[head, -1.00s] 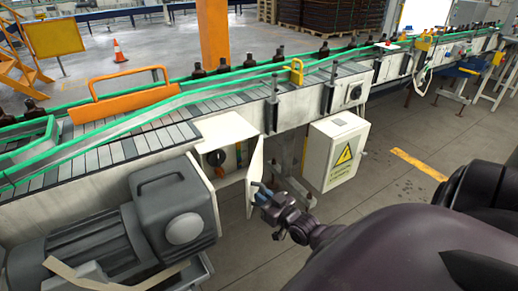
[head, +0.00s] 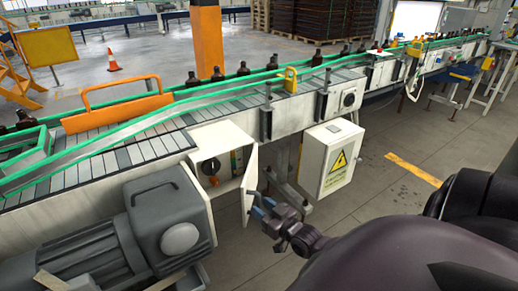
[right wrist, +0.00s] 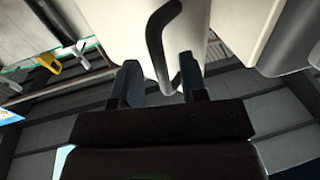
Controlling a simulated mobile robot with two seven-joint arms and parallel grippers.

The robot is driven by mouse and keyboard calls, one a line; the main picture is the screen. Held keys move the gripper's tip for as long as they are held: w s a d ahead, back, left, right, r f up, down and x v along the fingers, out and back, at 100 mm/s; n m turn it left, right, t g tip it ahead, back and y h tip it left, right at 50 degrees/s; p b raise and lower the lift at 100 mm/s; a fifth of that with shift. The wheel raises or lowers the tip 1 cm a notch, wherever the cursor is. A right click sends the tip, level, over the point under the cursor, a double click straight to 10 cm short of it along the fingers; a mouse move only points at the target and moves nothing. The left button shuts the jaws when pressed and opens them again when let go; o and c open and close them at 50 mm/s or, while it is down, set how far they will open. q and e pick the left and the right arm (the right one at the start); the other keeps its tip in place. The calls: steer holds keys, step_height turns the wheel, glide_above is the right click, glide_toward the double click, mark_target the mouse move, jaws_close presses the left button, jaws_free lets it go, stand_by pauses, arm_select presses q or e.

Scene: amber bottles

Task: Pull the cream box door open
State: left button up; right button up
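The cream box (head: 221,137) is mounted under the conveyor's near side, left of centre in the head view. Its door (head: 250,187) stands ajar, swung outward, and a dark knob and coloured parts show inside. My right gripper (head: 258,207) is at the door's outer face. In the right wrist view a dark bar handle (right wrist: 156,38) stands on the pale door panel (right wrist: 133,27). The handle's lower end lies between the two fingers of my right gripper (right wrist: 160,88), which are apart, with a gap visible beside the handle. My left gripper is not in view.
A grey motor (head: 165,222) stands just left of the box. A second cream box with a yellow warning sign (head: 329,158) hangs to the right of the door. The conveyor (head: 130,150) with amber bottles runs behind. Open floor (head: 375,190) lies to the right.

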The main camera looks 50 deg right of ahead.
steer(key=s, duration=0.8)
steer(key=shift+s+a, duration=0.15)
steer(key=shift+s, duration=0.25)
